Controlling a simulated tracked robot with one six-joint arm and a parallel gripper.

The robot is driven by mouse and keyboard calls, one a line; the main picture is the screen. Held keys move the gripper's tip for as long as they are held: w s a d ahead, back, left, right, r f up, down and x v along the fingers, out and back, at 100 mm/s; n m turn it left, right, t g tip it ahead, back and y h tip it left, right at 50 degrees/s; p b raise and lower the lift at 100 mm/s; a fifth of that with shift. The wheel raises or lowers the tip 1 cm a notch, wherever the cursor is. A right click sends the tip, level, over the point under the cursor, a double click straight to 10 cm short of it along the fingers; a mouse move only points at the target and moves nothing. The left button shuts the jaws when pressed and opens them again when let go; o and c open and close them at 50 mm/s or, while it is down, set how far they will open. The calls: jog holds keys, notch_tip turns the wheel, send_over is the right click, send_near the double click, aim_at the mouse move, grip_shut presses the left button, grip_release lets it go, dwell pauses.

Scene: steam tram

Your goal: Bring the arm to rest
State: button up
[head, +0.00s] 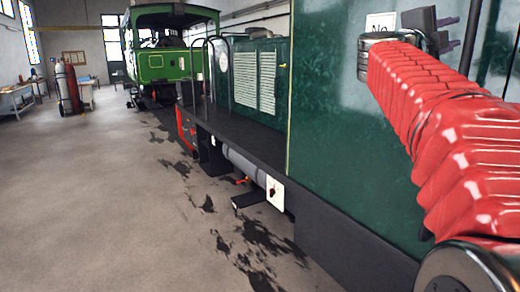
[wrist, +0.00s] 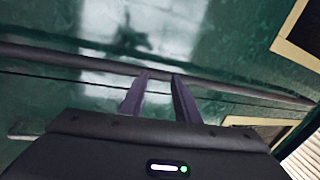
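My arm (head: 440,120), in a red ribbed sleeve, reaches up from the lower right of the head view and is raised beside the dark green tram side (head: 345,130). My gripper (head: 452,33) is at its far end, high up, with its two dark fingers pointing right. In the wrist view the gripper (wrist: 160,77) shows two fingers apart with nothing held between them. A dark handrail (wrist: 60,58) crosses the picture at the fingertips; it also shows in the head view (head: 471,38). I cannot tell whether the fingers touch it.
The tram's dark footboard and lower edge (head: 250,143) run along the right. A bright green tram (head: 165,62) stands behind. Gas cylinders (head: 68,88) and a work table (head: 15,98) are at the far left. The stained floor (head: 90,190) on the left is clear.

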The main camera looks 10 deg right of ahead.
jog(key=w+a+f+n+t+y, duration=0.6)
jog(key=a+n, duration=0.2)
jog(key=n, duration=0.1)
jog(key=w+a+f+n+t+y, duration=0.5)
jog(key=w+a+f+n+y, duration=0.1)
jog(key=a+n, duration=0.25)
jog(key=s+a+f+n+g+y, duration=0.2)
jog(key=a+f+n+y, duration=0.25)
jog(key=a+f, duration=0.5)
jog(key=s+a+f+n+g+y, duration=0.2)
jog(key=s+a+f+g, duration=0.15)
jog(key=s+f, duration=0.4)
jog(key=s+a+f+n+g+y, duration=0.25)
jog(key=s+a+f, duration=0.2)
jog(key=f, duration=0.65)
jog(key=s+a+f+n+g, duration=0.2)
jog(key=s+f, duration=0.4)
jog(key=s, duration=0.3)
jog(key=s+a+f+n+g+h, duration=0.1)
jog(key=s+a+f+n, duration=0.1)
jog(key=s+f, duration=0.4)
jog(key=s, duration=0.3)
jog(key=shift+g, duration=0.4)
jog(key=shift+w+a, duration=0.1)
jog(key=shift+w, duration=0.05)
